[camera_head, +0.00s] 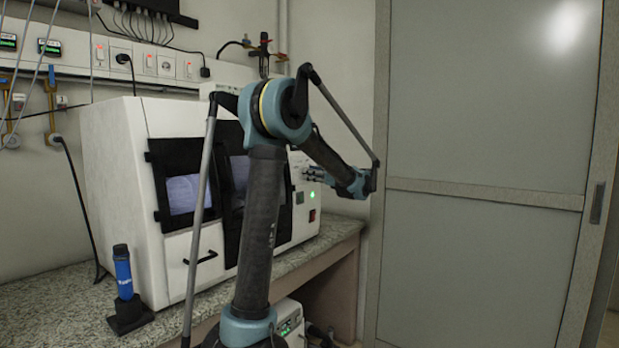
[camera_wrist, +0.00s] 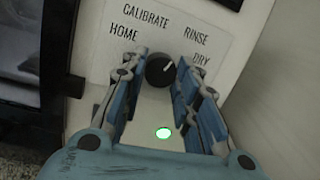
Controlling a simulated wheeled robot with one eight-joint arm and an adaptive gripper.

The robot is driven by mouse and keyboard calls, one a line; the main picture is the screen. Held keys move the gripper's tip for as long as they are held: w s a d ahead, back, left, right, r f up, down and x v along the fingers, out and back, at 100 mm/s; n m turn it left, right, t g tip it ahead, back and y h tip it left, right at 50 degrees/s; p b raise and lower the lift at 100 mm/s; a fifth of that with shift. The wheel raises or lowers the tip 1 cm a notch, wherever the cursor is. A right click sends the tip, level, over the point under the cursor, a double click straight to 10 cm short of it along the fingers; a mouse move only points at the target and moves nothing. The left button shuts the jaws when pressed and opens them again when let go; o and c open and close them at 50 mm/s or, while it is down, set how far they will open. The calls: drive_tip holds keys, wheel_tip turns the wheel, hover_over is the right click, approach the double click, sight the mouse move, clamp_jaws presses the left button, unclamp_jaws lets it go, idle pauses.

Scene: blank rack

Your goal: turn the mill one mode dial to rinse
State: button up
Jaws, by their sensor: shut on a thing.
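The mill (camera_head: 115,150) is a white cabinet with dark-framed windows on the bench. Its mode dial (camera_wrist: 160,69) is a round black knob with a white pointer mark, on a white panel lettered HOME, CALIBRATE, RINSE and DRY. The mark points up and to the right, roughly toward the RINSE label (camera_wrist: 196,37). My gripper (camera_wrist: 161,74) is shut on the dial, with a blue-padded finger on each side of it. In the head view my gripper (camera_head: 312,173) is at the right of the mill's front, where the dial cannot be made out.
A green light (camera_wrist: 163,133) glows below the dial. A red switch (camera_head: 312,215) is lower on the panel. A blue cylinder (camera_head: 122,272) on a black base stands on the granite bench (camera_head: 75,310) at left. A grey sliding door (camera_head: 485,130) is close on the right.

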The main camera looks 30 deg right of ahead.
drive_tip(key=o, duration=1.1)
drive_tip(key=shift+a, duration=0.1)
drive_tip(key=v, duration=1.2)
